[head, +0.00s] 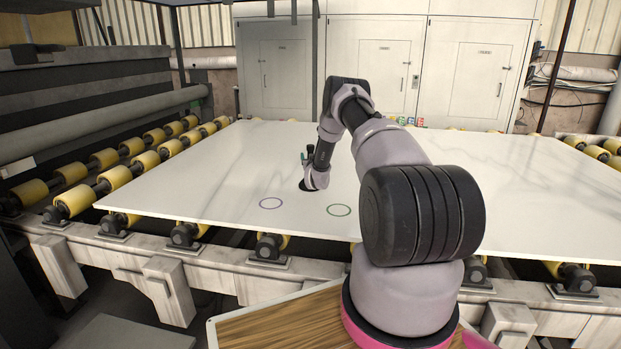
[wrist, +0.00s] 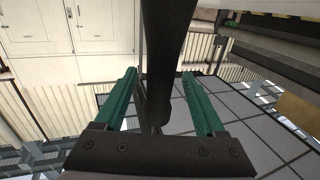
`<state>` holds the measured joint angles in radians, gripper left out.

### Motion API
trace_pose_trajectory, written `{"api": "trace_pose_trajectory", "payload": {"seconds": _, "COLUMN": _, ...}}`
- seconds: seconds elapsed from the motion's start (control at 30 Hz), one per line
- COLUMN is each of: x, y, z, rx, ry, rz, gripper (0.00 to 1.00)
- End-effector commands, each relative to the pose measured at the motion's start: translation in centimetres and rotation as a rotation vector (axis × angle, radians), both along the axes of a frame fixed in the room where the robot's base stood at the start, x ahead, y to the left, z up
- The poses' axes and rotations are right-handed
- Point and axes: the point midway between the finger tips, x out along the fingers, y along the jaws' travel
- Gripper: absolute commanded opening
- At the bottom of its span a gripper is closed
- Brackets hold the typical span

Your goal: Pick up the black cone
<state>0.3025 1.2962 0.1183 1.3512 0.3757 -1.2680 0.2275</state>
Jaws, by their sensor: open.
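I cannot clearly make out the black cone in either view. A small dark shape (head: 305,187) shows on the slab right under my wrist in the head view; I cannot tell whether it is the cone, a wrist part or shadow. My gripper (head: 303,156) is small there, folded up beside my forearm above the white slab. In the wrist view my gripper (wrist: 164,85) has two green fingers spread wide. A long black shape runs down between them in the picture; it looks like my own arm link, and nothing appears gripped.
The white stone slab (head: 480,190) lies on yellow rollers (head: 75,201). Pale cabinets (head: 385,65) stand behind. Much of the slab is clear.

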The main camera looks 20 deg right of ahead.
Motion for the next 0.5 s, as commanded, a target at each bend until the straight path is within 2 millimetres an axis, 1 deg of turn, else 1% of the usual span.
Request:
{"api": "trace_pose_trajectory", "payload": {"seconds": 0.03, "x": -0.01, "y": -0.01, "z": 0.0, "rx": 0.0, "ry": 0.0, "rz": 0.0, "gripper": 0.72}}
{"api": "trace_pose_trajectory", "payload": {"seconds": 0.07, "x": -0.01, "y": -0.01, "z": 0.0, "rx": 0.0, "ry": 0.0, "rz": 0.0, "gripper": 0.64}}
{"api": "trace_pose_trajectory", "payload": {"seconds": 0.1, "x": -0.02, "y": -0.02, "z": 0.0, "rx": 0.0, "ry": 0.0, "rz": 0.0, "gripper": 0.49}}
{"api": "trace_pose_trajectory", "payload": {"seconds": 0.17, "x": -0.02, "y": -0.01, "z": 0.01, "rx": 0.0, "ry": 0.0, "rz": 0.0, "gripper": 0.26}}
{"api": "trace_pose_trajectory", "payload": {"seconds": 0.2, "x": -0.02, "y": -0.01, "z": 0.0, "rx": 0.0, "ry": 0.0, "rz": 0.0, "gripper": 0.11}}
{"api": "trace_pose_trajectory", "payload": {"seconds": 0.23, "x": -0.03, "y": -0.02, "z": 0.0, "rx": 0.0, "ry": 0.0, "rz": -0.001, "gripper": 0.0}}
{"api": "trace_pose_trajectory", "payload": {"seconds": 0.5, "x": -0.05, "y": -0.02, "z": 0.0, "rx": 0.0, "ry": 0.0, "rz": -0.001, "gripper": 0.0}}
